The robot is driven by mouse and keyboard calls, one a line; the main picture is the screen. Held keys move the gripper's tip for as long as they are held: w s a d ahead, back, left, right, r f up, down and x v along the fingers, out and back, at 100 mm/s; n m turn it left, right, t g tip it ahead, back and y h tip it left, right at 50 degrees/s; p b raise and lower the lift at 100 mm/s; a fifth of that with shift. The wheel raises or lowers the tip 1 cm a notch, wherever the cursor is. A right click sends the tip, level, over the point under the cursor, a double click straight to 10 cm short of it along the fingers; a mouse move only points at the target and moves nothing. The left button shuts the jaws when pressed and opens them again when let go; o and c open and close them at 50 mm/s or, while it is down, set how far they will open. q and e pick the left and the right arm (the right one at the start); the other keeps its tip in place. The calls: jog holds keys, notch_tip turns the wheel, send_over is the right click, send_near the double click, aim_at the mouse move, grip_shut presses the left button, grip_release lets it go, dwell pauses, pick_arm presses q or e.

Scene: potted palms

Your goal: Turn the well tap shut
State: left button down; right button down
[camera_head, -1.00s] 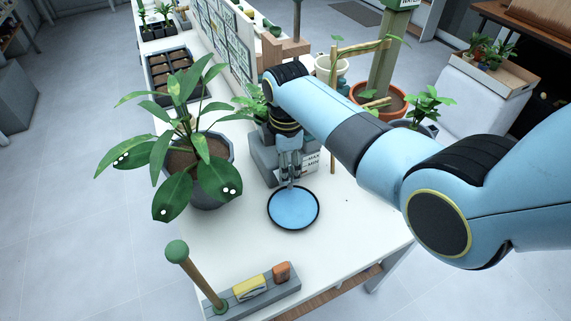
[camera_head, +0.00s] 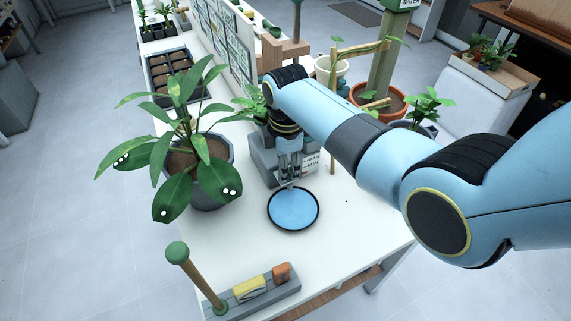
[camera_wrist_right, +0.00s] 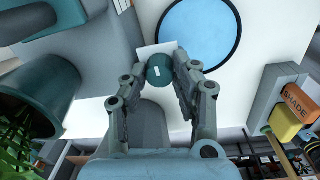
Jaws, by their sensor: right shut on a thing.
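The well tap shows in the right wrist view as a round dark teal knob (camera_wrist_right: 160,70) with a small white mark on top. My right gripper (camera_wrist_right: 170,72) has its two fingers on either side of the knob and is shut on it. In the head view my right gripper (camera_head: 289,174) points down in front of a grey block (camera_head: 262,160) with a MAX and MIN label (camera_head: 311,164). The tap is hidden by the gripper there. A round dish of blue water with a black rim (camera_head: 293,208) lies just in front; it also shows in the right wrist view (camera_wrist_right: 200,32). My left gripper is out of view.
A large leafy plant in a grey pot (camera_head: 212,185) stands close left of the gripper. A grey holder (camera_head: 262,295) with a green-topped post (camera_head: 178,252) and yellow and orange blocks lies at the table's front. Potted plants and a wooden frame stand behind. The white table (camera_head: 340,225) is clear right of the dish.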

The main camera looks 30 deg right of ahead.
jog(key=n+p, duration=0.2)
jog(key=n, duration=0.1)
jog(key=shift+r, duration=0.1)
jog(key=n+p, duration=0.2)
jog(key=n, duration=0.2)
jog(key=shift+n, duration=0.3)
jog(key=n, duration=0.4)
jog(key=shift+s+n, duration=0.1)
jog(key=shift+n, duration=0.2)
jog(key=n, duration=0.5)
jog(key=shift+n, duration=0.3)
jog(key=c, duration=1)
grip_release()
jog(key=shift+d, duration=0.1)
